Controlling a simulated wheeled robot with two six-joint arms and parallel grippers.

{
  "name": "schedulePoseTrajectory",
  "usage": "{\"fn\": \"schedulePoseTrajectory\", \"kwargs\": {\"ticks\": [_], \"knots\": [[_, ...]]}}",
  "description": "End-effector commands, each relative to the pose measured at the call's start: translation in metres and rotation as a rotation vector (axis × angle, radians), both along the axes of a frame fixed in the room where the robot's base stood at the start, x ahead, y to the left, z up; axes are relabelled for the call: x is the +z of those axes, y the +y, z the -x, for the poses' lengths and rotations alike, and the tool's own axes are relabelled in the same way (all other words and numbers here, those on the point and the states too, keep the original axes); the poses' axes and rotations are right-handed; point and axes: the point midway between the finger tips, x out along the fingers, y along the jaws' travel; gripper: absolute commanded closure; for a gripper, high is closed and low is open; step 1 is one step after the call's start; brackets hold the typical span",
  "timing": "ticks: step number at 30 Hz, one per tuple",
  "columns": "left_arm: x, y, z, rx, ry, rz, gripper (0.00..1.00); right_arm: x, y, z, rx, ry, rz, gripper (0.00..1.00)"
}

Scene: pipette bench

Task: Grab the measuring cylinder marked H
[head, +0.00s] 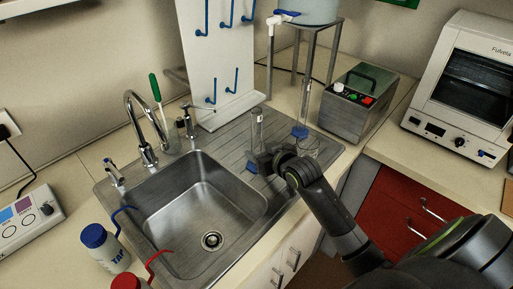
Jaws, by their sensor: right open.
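A clear measuring cylinder (257,122) with a blue foot stands upright on the sink's drainboard. A second clear cylinder (305,103) with a blue foot stands upright farther right on the drainboard. Any letter on either cylinder is too small to read, so I cannot tell which is marked H. My right gripper (262,160) is open, low over the drainboard, at the lower part of the left cylinder and partly hiding it. I cannot tell whether the fingers are around the cylinder or only beside it. My left gripper is not in view.
A white peg rack (222,60) stands behind. A grey bath (357,102) and a white oven (465,85) are at the right.

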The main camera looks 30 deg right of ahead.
Motion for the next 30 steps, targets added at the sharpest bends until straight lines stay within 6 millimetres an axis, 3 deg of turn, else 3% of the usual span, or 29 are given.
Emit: {"fn": "schedulePoseTrajectory", "kwargs": {"ticks": [9, 20, 30], "knots": [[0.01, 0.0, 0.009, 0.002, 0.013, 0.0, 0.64, -0.013, 0.003, -0.034, -0.001, 0.001, -0.002, 0.47], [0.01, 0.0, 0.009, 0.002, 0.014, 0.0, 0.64, -0.017, 0.003, -0.04, 0.0, 0.0, -0.001, 0.47], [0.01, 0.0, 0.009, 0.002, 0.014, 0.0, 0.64, -0.017, 0.003, -0.04, 0.0, 0.001, -0.001, 0.89]]}}
